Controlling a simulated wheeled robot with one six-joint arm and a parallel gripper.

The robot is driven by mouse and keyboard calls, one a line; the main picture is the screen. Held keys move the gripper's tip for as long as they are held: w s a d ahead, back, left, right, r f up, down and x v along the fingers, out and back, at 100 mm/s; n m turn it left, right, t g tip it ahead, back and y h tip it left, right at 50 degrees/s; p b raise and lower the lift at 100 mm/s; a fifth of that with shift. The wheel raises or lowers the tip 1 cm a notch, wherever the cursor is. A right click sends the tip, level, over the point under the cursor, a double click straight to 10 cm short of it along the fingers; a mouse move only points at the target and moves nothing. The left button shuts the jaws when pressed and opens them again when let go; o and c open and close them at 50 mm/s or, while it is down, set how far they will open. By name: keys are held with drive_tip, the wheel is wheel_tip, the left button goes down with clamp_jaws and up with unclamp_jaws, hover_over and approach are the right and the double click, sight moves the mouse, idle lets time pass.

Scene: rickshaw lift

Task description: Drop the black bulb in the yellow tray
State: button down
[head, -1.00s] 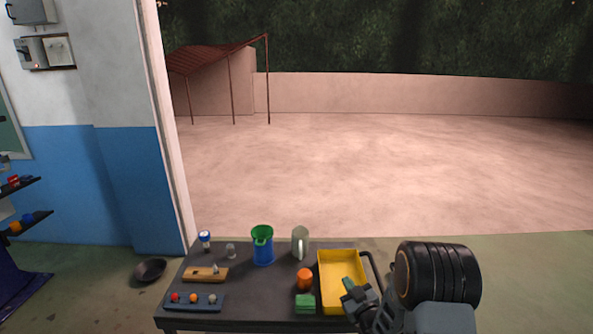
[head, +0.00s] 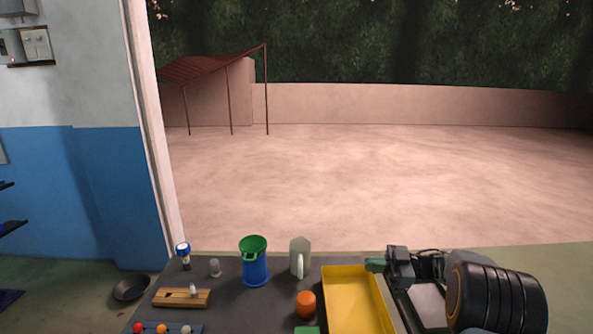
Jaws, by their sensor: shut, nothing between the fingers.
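The yellow tray (head: 355,297) lies at the right side of the dark table, its near end cut off by the picture's edge. The part of its floor that I see looks empty. My gripper (head: 374,264), with green fingertips, is shut and empty at the tray's far right corner, pointing left. Whether it touches the rim I cannot tell. I cannot make out a black bulb anywhere in view.
A dark bowl (head: 131,288) lies on the floor.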

wheel_tip(320, 180, down, 5)
drive_tip(key=b, duration=0.4)
drive_tip(key=shift+a+f, duration=0.1)
drive_tip(key=shift+f, duration=0.1)
drive_tip(key=c, duration=1.8)
unclamp_jaws()
drive_tip(key=o, duration=0.4)
drive_tip(key=shift+o, duration=0.2)
drive_tip(key=s+d+p, duration=0.1)
drive_tip(key=d+p, duration=0.1)
drive_tip(key=d, duration=1.1)
drive_tip(key=shift+s+d+p, duration=0.35)
drive_tip(key=shift+s+p, duration=0.05)
